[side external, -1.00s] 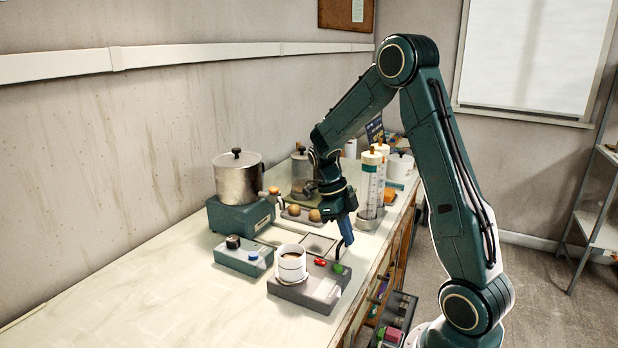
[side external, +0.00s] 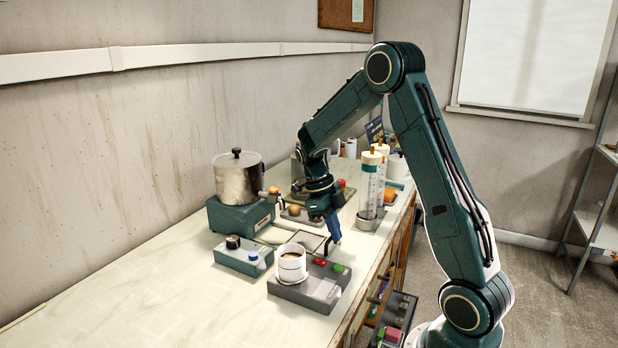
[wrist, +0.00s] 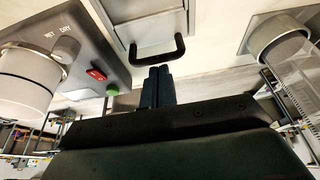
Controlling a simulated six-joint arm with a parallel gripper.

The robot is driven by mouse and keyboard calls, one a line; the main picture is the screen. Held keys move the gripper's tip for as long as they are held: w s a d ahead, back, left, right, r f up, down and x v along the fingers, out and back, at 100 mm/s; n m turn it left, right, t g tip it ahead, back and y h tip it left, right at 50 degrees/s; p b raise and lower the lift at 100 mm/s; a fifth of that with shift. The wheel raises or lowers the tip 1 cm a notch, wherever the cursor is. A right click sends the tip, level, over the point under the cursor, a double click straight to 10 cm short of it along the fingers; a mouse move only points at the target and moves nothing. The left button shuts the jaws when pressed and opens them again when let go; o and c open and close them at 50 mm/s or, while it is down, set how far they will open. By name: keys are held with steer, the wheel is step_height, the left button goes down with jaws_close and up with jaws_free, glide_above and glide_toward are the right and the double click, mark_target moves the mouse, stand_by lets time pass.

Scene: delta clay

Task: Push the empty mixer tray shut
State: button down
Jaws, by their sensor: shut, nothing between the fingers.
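The mixer tray (wrist: 155,22) is a flat grey tray with a black bar handle (wrist: 158,53) on its near edge. No contents show in its visible part. In the side view the tray (side external: 307,241) lies on the bench behind the grey button box. My gripper (wrist: 158,70) is shut and empty, with its fingertips right at the outer side of the handle; they seem to touch it. In the side view my gripper (side external: 335,239) points down at the tray's right end. The tray's far end is out of the wrist view.
The grey button box (side external: 318,287) with red and green buttons and a white cup (side external: 291,264) stands in front of the tray. A clear cylinder (side external: 370,185) in a metal base stands to the right. A teal base with a metal pot (side external: 238,180) is at the left.

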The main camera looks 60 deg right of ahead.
steer(key=shift+s+r, duration=0.2)
steer(key=shift+s, duration=0.65)
steer(key=shift+s+r, duration=0.15)
steer(key=shift+s, duration=0.7)
steer(key=shift+r, duration=0.3)
steer(key=v, duration=0.9)
steer(key=shift+r, duration=0.15)
steer(key=shift+s+d, duration=0.1)
steer(key=shift+s, duration=0.15)
